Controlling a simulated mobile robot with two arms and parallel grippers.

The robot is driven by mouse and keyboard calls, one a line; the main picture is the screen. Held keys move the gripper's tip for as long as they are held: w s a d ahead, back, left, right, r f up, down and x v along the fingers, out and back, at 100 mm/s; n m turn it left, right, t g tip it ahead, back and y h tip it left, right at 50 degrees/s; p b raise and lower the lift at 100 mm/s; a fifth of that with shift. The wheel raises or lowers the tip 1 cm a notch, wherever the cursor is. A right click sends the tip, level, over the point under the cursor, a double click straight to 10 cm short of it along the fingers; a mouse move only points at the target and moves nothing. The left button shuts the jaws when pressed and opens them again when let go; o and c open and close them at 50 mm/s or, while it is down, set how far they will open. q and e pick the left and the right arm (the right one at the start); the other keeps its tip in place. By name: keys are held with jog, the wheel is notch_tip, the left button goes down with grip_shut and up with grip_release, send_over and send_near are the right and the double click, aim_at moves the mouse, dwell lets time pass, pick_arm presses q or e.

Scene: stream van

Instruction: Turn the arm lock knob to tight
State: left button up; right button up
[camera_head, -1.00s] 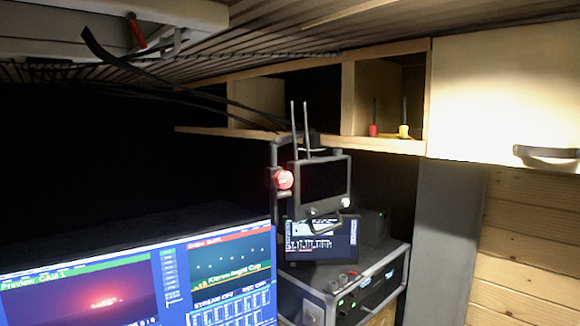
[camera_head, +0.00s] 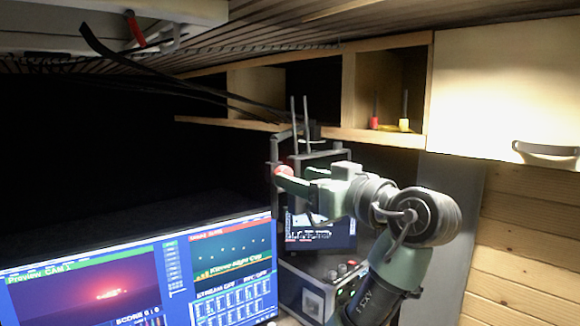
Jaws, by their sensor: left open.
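The red arm lock knob (camera_head: 283,171) sits on the dark upright arm that holds a small monitor, near the middle of the head view. My left gripper (camera_head: 292,179) is open at the knob's right side, its fingers pointing left at it. The fingers cover part of the knob, so I cannot tell whether they touch it. No tight marking can be read. My right gripper is not in view.
Two thin antennas (camera_head: 299,113) rise just above my gripper. A large screen (camera_head: 130,275) fills the lower left. An equipment case (camera_head: 303,292) with a second screen (camera_head: 322,240) stands below my arm. Wooden shelves (camera_head: 345,135) and a white cabinet (camera_head: 500,85) hang behind.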

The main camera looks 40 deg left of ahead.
pick_arm(q)
jog(key=a, duration=0.1)
jog(key=a+p, duration=0.1)
jog(key=a, duration=0.1)
jog(key=shift+w+a, duration=0.3)
jog(key=shift+a, duration=0.05)
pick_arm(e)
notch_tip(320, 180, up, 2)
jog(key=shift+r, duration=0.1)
pick_arm(q)
grip_shut()
